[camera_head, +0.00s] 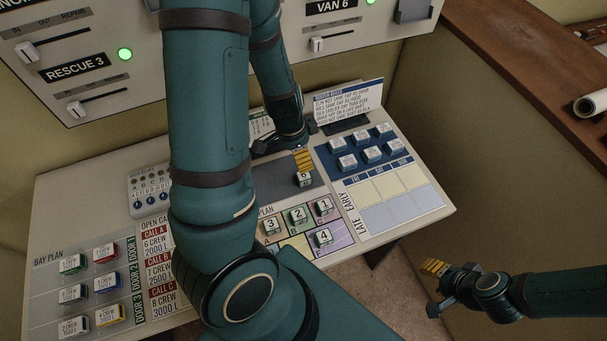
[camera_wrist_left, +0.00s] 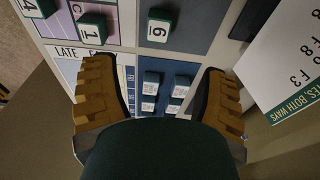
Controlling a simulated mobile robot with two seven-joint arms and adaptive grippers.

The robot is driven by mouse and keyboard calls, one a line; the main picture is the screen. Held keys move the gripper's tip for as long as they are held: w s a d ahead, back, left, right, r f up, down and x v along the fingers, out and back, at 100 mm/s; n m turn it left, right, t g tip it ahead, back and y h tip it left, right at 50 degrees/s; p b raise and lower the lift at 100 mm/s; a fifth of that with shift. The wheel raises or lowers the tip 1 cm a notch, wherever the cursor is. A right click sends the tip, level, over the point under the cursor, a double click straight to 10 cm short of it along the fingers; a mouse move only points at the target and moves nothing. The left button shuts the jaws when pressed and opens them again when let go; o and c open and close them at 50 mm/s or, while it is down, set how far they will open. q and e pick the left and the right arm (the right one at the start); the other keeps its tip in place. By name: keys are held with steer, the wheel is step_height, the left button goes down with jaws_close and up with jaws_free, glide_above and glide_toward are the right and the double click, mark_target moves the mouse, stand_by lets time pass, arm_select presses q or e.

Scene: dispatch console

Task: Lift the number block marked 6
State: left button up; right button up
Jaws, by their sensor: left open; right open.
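The number block marked 6 (camera_head: 304,180) sits on a dark grey panel of the console, with a white top and dark green sides. It also shows in the left wrist view (camera_wrist_left: 159,28), upper middle, beyond the fingertips. My left gripper (camera_head: 302,160) is beside the block in the head view, just behind it in the picture. In the left wrist view its yellow fingers (camera_wrist_left: 156,72) are wide apart with nothing between them. My right gripper (camera_head: 437,288) is open and empty, off the console's right side.
Blocks 1, 2, 3 and 4 (camera_head: 323,237) stand on the coloured plan in front. Several blue-and-white blocks (camera_head: 371,154) stand to the right, before an upright note card (camera_head: 347,101). Bay plan blocks (camera_head: 105,252) lie far left.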

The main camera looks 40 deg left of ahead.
mark_target(304, 175)
arm_select(q)
steer(key=f, duration=0.2)
steer(key=f+b, duration=0.1)
steer(key=f, duration=0.1)
steer(key=f+b, duration=0.1)
steer(key=f, duration=0.1)
steer(key=shift+w+d+f, duration=0.15)
steer(key=shift+w+f, duration=0.05)
steer(key=shift+w, duration=0.2)
steer(key=f, duration=0.1)
steer(key=f+b, duration=0.1)
steer(key=f, duration=0.1)
steer(key=f+b, duration=0.1)
steer(key=f, duration=0.1)
steer(key=shift+d, duration=0.25)
steer(key=shift+w+f, duration=0.1)
steer(key=shift+f, duration=0.3)
steer(key=shift+r, duration=0.1)
steer(key=c, duration=1.1)
